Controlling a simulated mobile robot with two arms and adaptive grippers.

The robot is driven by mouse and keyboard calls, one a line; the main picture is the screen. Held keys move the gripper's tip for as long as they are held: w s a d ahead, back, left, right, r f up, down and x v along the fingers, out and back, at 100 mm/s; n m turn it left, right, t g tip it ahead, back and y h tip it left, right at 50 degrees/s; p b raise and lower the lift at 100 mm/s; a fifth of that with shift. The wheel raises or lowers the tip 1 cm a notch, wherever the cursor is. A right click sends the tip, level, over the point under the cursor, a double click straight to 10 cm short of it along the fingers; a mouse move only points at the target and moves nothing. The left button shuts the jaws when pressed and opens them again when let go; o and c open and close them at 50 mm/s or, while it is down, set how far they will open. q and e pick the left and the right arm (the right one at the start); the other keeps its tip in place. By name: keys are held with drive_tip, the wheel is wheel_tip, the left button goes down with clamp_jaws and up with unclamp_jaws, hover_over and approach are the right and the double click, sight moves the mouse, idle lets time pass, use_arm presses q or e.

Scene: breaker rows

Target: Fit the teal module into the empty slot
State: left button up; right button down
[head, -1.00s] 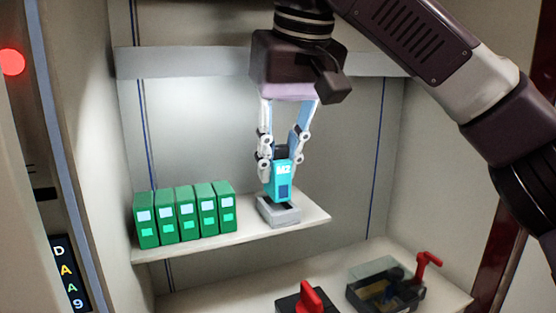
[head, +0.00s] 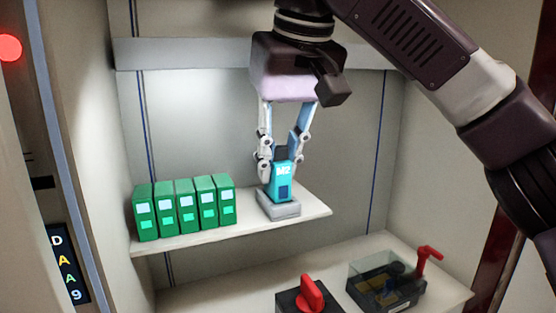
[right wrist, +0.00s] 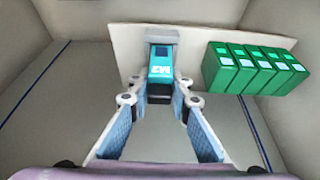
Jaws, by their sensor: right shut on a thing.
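The teal module (head: 283,181), marked M2, stands upright at the grey slot base (head: 279,208) on the upper shelf. Its lower end meets the base; how deep it sits I cannot tell. My right gripper (head: 282,158) comes down from above and is shut on the module's upper part. The right wrist view shows the teal module (right wrist: 161,66) between the fingertips (right wrist: 160,92), with the grey base (right wrist: 161,35) beyond it. My left gripper is in neither view.
A row of several green modules (head: 185,208) stands left of the base on the shelf (head: 240,232), with a gap between. Below, a lower shelf holds a red-handled switch (head: 311,293) and a clear-covered box with a red lever (head: 385,283). Walls enclose the sides.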

drive_tip(key=shift+f+b, duration=0.5)
drive_tip(key=shift+f, duration=0.25)
drive_tip(key=c, duration=1.7)
unclamp_jaws()
drive_tip(key=shift+r, duration=0.1)
drive_tip(key=v, duration=1.2)
drive_tip(key=shift+s+d, duration=0.1)
drive_tip(key=shift+s, duration=0.05)
